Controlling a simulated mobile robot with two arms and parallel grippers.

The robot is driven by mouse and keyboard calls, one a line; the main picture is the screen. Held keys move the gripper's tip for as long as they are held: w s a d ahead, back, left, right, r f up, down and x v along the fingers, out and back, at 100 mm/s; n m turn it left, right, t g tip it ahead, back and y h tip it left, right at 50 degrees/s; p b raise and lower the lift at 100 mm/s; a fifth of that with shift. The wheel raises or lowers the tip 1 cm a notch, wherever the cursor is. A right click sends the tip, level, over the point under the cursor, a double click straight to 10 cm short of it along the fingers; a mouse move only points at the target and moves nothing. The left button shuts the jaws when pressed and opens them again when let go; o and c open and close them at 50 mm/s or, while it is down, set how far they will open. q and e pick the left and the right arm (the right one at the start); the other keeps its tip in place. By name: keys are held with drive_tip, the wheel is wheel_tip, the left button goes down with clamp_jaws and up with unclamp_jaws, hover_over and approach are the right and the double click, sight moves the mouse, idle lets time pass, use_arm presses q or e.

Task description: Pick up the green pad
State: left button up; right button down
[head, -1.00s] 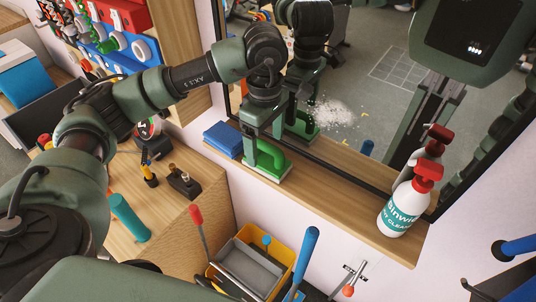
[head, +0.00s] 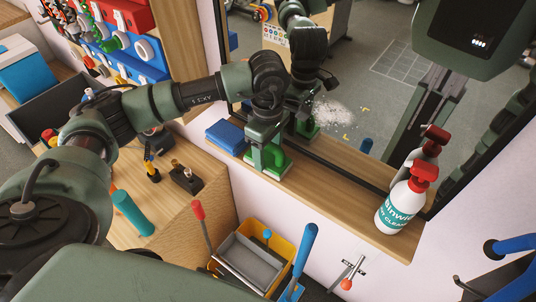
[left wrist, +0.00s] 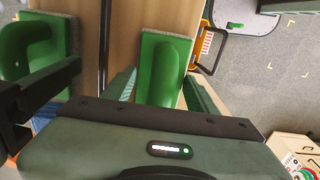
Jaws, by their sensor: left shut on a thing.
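The green pad (head: 282,167) has a raised green handle and sits on the wooden ledge below the mirror. My left gripper (head: 266,158) is down over it, with its fingers on either side of the handle, shut on it. In the left wrist view the green handle (left wrist: 166,62) stands between the two fingers (left wrist: 162,92). The pad seems to rest on the ledge; part of it is hidden by the gripper. My right gripper does not show.
A blue pad (head: 227,137) lies just left on the ledge (head: 330,205). A white spray bottle with a red top (head: 397,207) stands at its right end. The mirror (head: 400,80) stands close behind and shows reflections. A yellow caddy (head: 283,250) is below.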

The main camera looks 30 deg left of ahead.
use_arm(q)
drive_tip(key=shift+s+r+b, duration=0.15)
drive_tip(key=shift+r+b, duration=0.1)
drive_tip(key=shift+b, duration=0.4)
wheel_tip(320, 180, up, 6)
drive_tip(key=shift+b, duration=1)
drive_tip(key=s+a+b, duration=0.2)
drive_tip(key=s+b, duration=0.4)
drive_tip(key=s, duration=1.3)
drive_tip(key=shift+s+a+r, duration=0.25)
drive_tip(key=shift+a, duration=0.1)
